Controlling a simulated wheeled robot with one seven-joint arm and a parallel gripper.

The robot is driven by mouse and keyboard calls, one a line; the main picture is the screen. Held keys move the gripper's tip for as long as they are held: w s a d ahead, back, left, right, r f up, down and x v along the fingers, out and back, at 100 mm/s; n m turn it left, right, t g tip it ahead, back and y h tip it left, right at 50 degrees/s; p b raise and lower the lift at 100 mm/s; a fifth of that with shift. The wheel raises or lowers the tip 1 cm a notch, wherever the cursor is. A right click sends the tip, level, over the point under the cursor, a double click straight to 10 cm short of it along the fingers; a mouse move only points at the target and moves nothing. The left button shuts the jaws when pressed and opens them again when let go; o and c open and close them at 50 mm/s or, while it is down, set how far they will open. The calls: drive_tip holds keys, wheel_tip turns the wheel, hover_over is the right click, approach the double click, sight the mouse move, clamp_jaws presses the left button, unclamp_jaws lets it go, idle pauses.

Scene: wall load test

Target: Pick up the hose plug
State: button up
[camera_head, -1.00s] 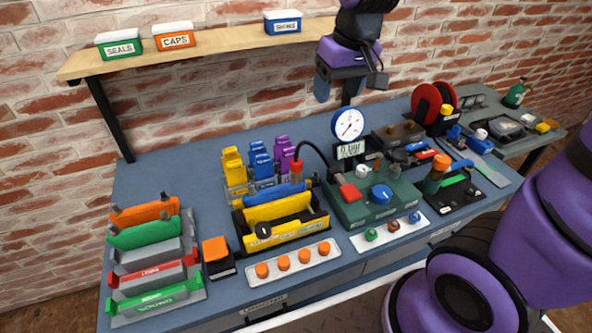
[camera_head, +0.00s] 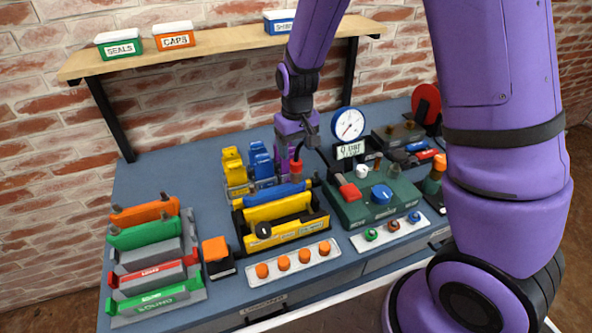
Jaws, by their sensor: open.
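The hose plug (camera_head: 296,167) is the red piece at the end of a black hose. It stands upright behind the blue and yellow handles, left of the green test unit (camera_head: 372,200). My gripper (camera_head: 294,146) points down right above the plug, with its fingers close around the hose end. The jaws are open. The fingers hide most of the hose, and I cannot tell whether they touch the plug.
Yellow and blue clips (camera_head: 232,168) stand close left of my gripper. A yellow-and-black tray (camera_head: 262,240) is in front, and a pressure gauge (camera_head: 348,123) is to the right. The shelf (camera_head: 215,48) is above. The bench's back left is clear.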

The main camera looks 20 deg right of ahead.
sight(296, 161)
drive_tip(key=shift+f, duration=3.9)
drive_tip(key=c, duration=1.1)
drive_tip(key=shift+r, duration=0.2)
